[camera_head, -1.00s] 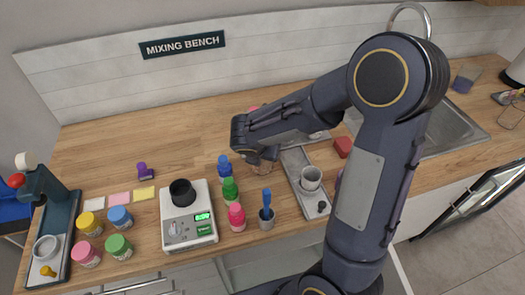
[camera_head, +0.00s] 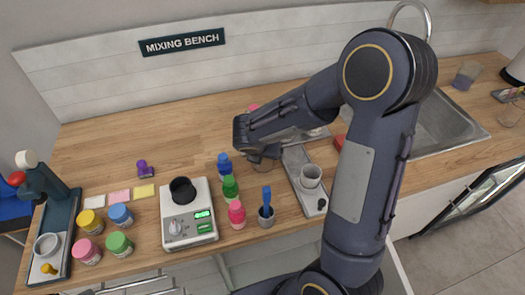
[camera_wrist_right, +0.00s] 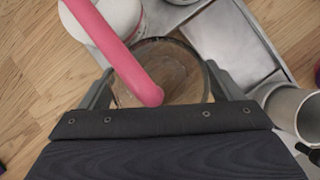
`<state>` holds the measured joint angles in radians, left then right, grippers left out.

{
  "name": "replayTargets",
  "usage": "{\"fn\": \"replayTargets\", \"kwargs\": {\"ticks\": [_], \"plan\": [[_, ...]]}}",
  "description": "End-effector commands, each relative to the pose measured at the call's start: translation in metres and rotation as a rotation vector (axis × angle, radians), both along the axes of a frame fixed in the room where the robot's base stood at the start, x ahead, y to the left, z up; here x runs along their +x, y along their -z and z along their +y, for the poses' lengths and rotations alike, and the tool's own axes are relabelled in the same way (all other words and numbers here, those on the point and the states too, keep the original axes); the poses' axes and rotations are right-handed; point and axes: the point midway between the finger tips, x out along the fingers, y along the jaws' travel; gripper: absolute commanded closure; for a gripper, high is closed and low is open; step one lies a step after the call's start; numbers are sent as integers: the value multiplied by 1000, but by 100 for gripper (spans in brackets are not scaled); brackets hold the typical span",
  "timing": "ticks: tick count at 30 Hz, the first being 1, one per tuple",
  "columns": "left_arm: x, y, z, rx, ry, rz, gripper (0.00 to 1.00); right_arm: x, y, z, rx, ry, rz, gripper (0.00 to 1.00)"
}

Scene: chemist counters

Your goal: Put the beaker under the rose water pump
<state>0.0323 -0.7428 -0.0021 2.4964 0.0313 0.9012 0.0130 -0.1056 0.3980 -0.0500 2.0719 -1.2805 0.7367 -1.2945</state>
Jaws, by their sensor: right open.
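The clear glass beaker (camera_wrist_right: 180,78) stands between the fingers of my right gripper (camera_wrist_right: 165,88) in the right wrist view. The fingers are open on either side of it. The pink spout (camera_wrist_right: 118,55) of the rose water pump reaches over the beaker, with its tip above the beaker's near part. The pump's white body (camera_wrist_right: 112,18) is beside the beaker's far left. In the head view my right gripper (camera_head: 262,156) is low over the counter and partly hides the beaker (camera_head: 262,165); the pump's pink top (camera_head: 253,107) shows behind the arm. My left gripper is out of view.
A metal tray (camera_head: 295,160) with a grey mug (camera_head: 310,176) lies right of the gripper. Several small bottles, a blue-handled tool in a cup (camera_head: 266,215) and a scale (camera_head: 188,215) stand in front and left. Bare wood lies at the back left.

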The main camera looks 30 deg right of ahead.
Motion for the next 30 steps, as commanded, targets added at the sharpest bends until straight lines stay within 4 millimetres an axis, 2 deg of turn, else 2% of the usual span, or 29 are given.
{"fn": "replayTargets", "kwargs": {"ticks": [5,15,23,26,29,30], "plan": [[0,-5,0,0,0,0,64,-6,-21,7,1,1,-6,14],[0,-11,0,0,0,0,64,-32,-82,34,2,-2,-5,14],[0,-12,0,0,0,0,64,-44,-105,42,15,25,-7,14],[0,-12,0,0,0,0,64,-64,-110,34,119,188,-42,14],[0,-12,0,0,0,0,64,-103,-113,25,341,544,-110,14],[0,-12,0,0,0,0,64,-121,-114,24,450,724,-139,14]]}}
